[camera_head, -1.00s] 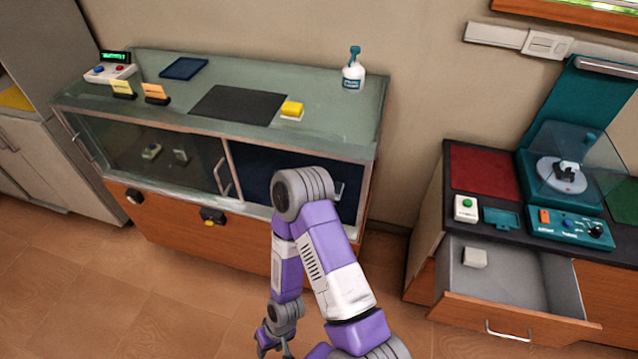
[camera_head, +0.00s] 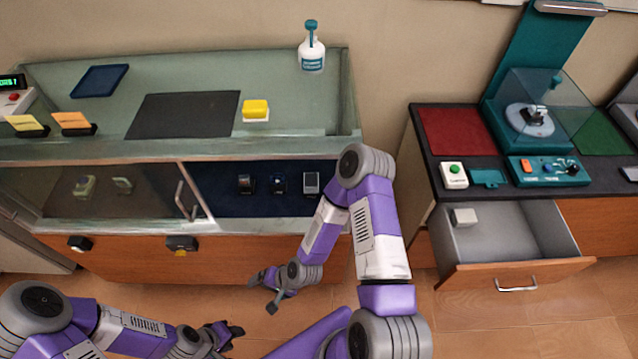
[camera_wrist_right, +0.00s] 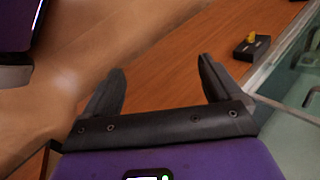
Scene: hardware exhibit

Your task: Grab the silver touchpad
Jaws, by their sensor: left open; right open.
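No object is plainly labelled as the silver touchpad. A small silver-grey device with a dark face (camera_head: 311,183) stands in the right compartment of the display case, beside two darker small devices; it may be the touchpad, but I cannot tell for sure. My right gripper (camera_head: 268,288) is open and empty, low in front of the case's wooden front. In the right wrist view its two fingers (camera_wrist_right: 160,78) are spread with nothing between them. My left gripper (camera_head: 229,335) is open and empty at the bottom, below the case and apart from it.
The display case (camera_head: 100,148) has a glass-fronted left compartment with a handle. An open drawer (camera_head: 515,272) juts out at the right.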

